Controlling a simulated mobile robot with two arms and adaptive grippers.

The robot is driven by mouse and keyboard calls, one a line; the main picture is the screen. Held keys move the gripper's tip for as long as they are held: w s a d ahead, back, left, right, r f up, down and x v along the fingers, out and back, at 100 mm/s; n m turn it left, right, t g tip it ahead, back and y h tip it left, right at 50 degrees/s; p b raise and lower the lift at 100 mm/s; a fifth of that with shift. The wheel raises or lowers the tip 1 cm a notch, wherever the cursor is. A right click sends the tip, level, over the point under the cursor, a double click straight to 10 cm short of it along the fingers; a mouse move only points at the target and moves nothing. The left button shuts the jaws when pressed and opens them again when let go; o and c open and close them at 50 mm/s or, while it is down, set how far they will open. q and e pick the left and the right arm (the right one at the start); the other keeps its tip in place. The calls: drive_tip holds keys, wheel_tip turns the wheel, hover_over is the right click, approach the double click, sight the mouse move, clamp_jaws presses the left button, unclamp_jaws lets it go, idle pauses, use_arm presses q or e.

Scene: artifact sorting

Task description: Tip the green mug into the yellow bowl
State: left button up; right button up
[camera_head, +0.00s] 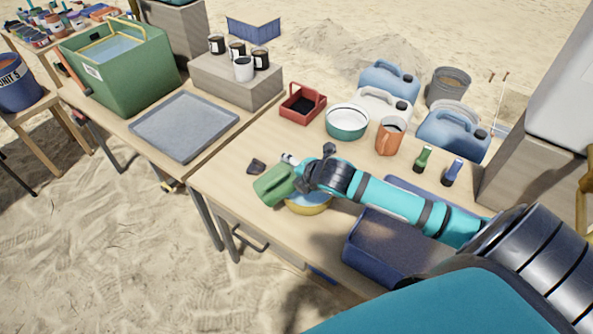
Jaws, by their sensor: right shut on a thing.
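The green mug (272,187) is held tilted on its side at the front left of the wooden table. My right gripper (299,164) is shut on it; the arm reaches in from the right. The yellow bowl (309,208) stands on the table just below and to the right of the mug, with pale blue showing inside it. My arm hides part of the bowl. I cannot tell whether anything is coming out of the mug. My left gripper is not in view.
A dark shard (256,166) lies beside the mug. Behind are a red caddy (302,104), a teal-and-white bowl (346,122) and an orange mug (390,137). A blue crate (376,250) is under my arm. A grey tray (184,127) sits on the left table.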

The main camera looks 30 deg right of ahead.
drive_tip(key=shift+r, duration=0.15)
wheel_tip(320, 180, up, 4)
drive_tip(key=n+h+p, duration=0.2)
drive_tip(key=h+p, duration=0.1)
drive_tip(key=p, duration=0.2)
drive_tip(key=n+h+p, duration=0.2)
drive_tip(key=h+p, duration=0.2)
drive_tip(key=p, duration=0.1)
drive_tip(key=shift+r+p, duration=0.1)
drive_tip(key=shift+p, duration=0.3)
drive_tip(key=shift+r+n+h+p, duration=0.2)
drive_tip(key=shift+n+h+p, duration=0.2)
drive_tip(key=shift+n+h, duration=0.5)
drive_tip(key=shift+h, duration=0.3)
